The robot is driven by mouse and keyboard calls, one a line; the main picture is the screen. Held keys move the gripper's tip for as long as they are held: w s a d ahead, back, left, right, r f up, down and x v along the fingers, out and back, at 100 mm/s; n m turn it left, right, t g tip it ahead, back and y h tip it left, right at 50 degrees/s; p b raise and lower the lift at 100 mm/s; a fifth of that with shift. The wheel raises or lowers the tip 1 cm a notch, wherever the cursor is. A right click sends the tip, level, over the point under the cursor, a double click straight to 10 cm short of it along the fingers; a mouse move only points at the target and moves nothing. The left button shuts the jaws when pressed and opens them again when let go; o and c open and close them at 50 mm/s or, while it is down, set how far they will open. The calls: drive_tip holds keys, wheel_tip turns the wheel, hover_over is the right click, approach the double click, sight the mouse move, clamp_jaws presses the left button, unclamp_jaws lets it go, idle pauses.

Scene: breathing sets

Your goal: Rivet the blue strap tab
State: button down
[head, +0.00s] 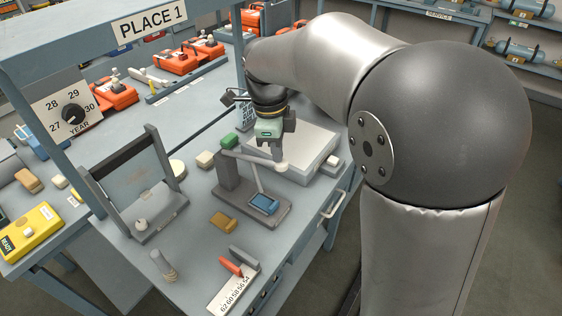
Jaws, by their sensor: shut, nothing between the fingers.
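A blue strap tab (264,203) lies on the base of a small grey bench press (232,178), toward the base's right end. The press has an upright post at its left and a pale lever (250,158) reaching right from its top to a light round knob (281,167). A thin rod slants down from the lever toward the blue tab. My gripper (277,156) points down at the lever's knob end and is shut with nothing held. I cannot tell whether its fingertips touch the knob. No rivet can be made out.
A grey case (302,150) lies close behind the press. A tan block (223,222), a red-handled tool (231,266) and a numbered gauge plate (225,293) lie in front. The bench's right edge is near the press.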

sight(277, 164)
drive_tip(key=shift+f+b, duration=1.45)
drive_tip(key=shift+f, duration=0.85)
drive_tip(key=shift+r, duration=0.15)
drive_tip(key=a, duration=0.1)
drive_tip(key=a+p, duration=0.1)
drive_tip(key=a+r+p, duration=0.1)
drive_tip(key=shift+w, duration=0.3)
wheel_tip(277, 164, up, 17)
drive_tip(key=a, duration=0.1)
drive_tip(key=shift+w+a, duration=0.2)
drive_tip(key=shift+a, duration=0.15)
drive_tip(key=shift+r, duration=0.1)
